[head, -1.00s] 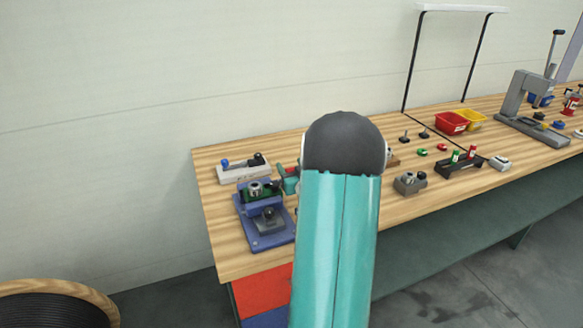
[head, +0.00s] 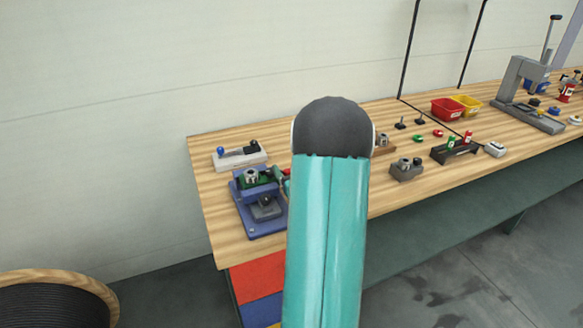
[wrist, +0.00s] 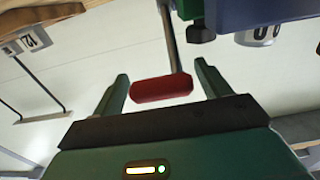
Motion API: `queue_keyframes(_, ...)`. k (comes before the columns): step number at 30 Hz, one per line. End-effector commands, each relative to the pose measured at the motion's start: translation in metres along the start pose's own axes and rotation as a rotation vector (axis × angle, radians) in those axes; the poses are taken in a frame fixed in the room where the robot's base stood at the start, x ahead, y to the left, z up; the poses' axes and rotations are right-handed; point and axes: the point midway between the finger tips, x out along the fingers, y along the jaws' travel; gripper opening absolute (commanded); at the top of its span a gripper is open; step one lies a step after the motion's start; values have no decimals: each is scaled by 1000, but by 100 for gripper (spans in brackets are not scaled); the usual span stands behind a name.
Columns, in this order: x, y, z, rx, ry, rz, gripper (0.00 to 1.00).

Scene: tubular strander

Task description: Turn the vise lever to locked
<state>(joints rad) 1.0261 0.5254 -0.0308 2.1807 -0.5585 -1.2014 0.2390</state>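The vise (head: 262,222) is a blue block with green jaws on the bench, left of my arm in the head view. Its blue body also shows at the upper right of the wrist view (wrist: 262,12). The vise lever (wrist: 162,88) is a grey rod ending in a red grip. My gripper (wrist: 161,70) is open, with one finger on each side of the red grip. Gaps show between the grip and both fingers. In the head view, my arm hides most of the gripper and the lever.
A grey block with blue and black knobs (head: 239,155) lies behind the vise. Right of my arm are a grey fixture (head: 406,169), a dark rack (head: 455,150) and red (head: 447,108) and yellow bins. A cable spool (head: 55,300) stands on the floor at left.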

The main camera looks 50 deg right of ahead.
Motion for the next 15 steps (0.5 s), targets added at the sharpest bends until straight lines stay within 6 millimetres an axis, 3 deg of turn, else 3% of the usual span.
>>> queue_keyframes(8, -4, 0, 0, 0, 0, 0, 76)
queue_keyframes(15, -44, 1, 0, 0, 0, 2, 76)
